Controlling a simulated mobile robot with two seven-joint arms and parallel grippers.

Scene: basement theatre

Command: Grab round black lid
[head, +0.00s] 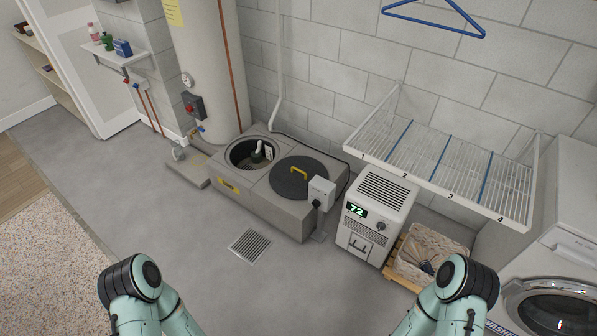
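The round black lid (290,186) lies flat on top of a low grey concrete box (278,222) against the wall. A yellow handle (299,171) stands up on the lid. To the left of the lid, the same box has an open round pit (240,155) with a pipe and fitting inside. A grey outlet box on a post stands in front of the lid's right edge and hides a little of it. Only upper parts of my two arms show at the bottom corners, well in front of the lid. Neither gripper is in view.
A white dehumidifier (373,215) reading 72 stands right of the box. Beside it is a lined basket (428,250), under a wire rack (440,160). A washer (555,295) is at far right. A tall tank (205,65) stands behind left. Floor around the drain (249,245) is clear.

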